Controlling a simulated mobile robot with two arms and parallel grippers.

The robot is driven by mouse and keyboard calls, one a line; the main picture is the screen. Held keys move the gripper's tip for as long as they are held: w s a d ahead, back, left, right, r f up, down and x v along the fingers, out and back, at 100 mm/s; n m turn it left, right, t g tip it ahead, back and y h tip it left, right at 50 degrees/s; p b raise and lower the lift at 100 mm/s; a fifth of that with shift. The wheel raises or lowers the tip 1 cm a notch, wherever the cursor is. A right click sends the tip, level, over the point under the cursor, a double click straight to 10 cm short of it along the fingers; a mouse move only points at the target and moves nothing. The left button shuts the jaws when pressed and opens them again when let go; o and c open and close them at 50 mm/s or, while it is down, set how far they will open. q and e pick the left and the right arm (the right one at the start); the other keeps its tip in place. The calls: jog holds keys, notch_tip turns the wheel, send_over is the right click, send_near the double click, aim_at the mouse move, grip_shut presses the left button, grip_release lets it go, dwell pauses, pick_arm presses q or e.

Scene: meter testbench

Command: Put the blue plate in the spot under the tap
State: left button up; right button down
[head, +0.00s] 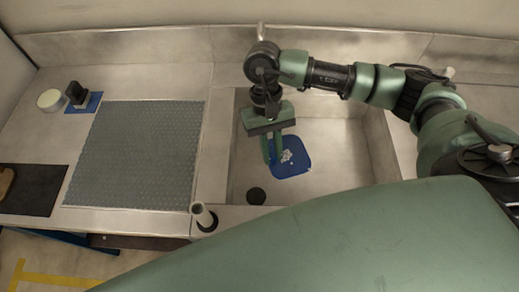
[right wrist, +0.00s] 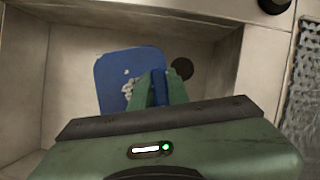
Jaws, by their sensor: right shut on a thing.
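The blue plate (head: 290,158), with rounded corners and a pale patterned mark, is inside the sink basin. It also shows in the right wrist view (right wrist: 118,72). My right gripper (head: 273,160) reaches down into the basin and is shut on the plate's near-left edge; in the wrist view a blue strip shows between its fingers (right wrist: 160,88). Whether the plate touches the basin floor I cannot tell. A pale upright post (head: 261,31) at the back wall, partly behind my arm, may be the tap. My left gripper is out of view.
The sink basin (head: 340,165) has a dark round drain (head: 256,196). Left of the sink lie a grey textured mat (head: 135,155), a dark object on a blue pad (head: 78,94), a round pale container (head: 50,100) and a black board (head: 35,190).

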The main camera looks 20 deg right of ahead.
jog(key=w+d+f+m+t+y+b, duration=0.25)
jog(key=w+m+b, duration=0.35)
jog(key=w+m, duration=0.4)
jog(key=w+d+f+m+t+y+b, duration=0.15)
jog(key=w+f+m+t+b, duration=0.4)
jog(key=m, duration=0.65)
jog(key=shift+g, duration=0.8)
jog(key=f, duration=0.2)
jog(key=w+f, duration=0.1)
jog(key=f, duration=0.5)
jog(key=shift+w+d+p, duration=0.3)
jog(key=shift+d+p, duration=0.05)
jog(key=shift+p, duration=0.05)
jog(key=shift+f, duration=0.25)
jog(key=shift+f, duration=0.15)
jog(key=c, duration=1.4)
grip_release()
jog(key=shift+h, duration=0.3)
jog(key=shift+o, duration=0.2)
